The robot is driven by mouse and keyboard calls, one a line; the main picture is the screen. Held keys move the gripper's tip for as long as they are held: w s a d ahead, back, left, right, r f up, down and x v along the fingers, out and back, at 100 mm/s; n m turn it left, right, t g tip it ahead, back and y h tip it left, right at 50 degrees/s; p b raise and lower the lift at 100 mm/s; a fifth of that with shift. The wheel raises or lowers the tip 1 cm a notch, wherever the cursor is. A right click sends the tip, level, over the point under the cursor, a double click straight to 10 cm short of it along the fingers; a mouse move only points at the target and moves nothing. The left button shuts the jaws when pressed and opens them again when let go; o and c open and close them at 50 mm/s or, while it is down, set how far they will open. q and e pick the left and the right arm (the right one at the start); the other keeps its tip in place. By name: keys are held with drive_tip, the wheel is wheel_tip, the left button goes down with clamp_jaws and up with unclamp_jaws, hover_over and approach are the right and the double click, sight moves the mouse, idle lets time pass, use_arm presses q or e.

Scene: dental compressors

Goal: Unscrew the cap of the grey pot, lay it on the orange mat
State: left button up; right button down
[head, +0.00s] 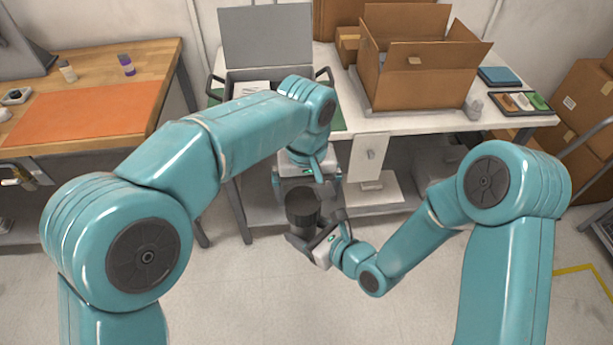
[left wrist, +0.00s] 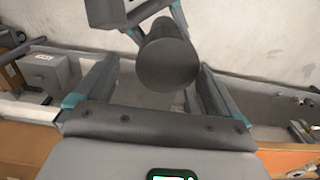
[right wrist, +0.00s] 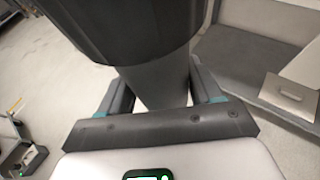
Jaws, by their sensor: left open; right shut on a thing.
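The grey pot (right wrist: 157,88) is held in the air in front of me, its body between the fingers of my right gripper (head: 306,240). Its wide dark cap (head: 302,207) is on top; it also shows in the right wrist view (right wrist: 125,28). My left gripper (head: 300,188) is open just above the cap and points down at it. In the left wrist view the round cap top (left wrist: 168,65) lies between the two spread fingers, with gaps beside it. The orange mat (head: 85,112) lies flat and bare on the wooden bench at the left.
A white table (head: 400,122) at the back bears an open grey case (head: 265,35) and an open cardboard box (head: 420,70). Floor between bench and table is clear.

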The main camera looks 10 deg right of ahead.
sight(308, 199)
use_arm(q)
wheel_tip(308, 199, down, 3)
drive_tip(key=shift+s+r, duration=0.1)
drive_tip(key=shift+s, duration=0.05)
drive_tip(key=shift+f, duration=0.2)
drive_tip(key=shift+r, duration=0.1)
drive_tip(key=c, duration=0.7)
drive_tip(key=shift+d, duration=0.1)
drive_tip(key=c, duration=0.3)
drive_tip(key=shift+d+n, duration=0.1)
drive_tip(key=shift+n, duration=0.9)
drive_tip(key=shift+c, duration=0.2)
drive_tip(key=shift+r, duration=0.2)
drive_tip(key=shift+r, duration=0.9)
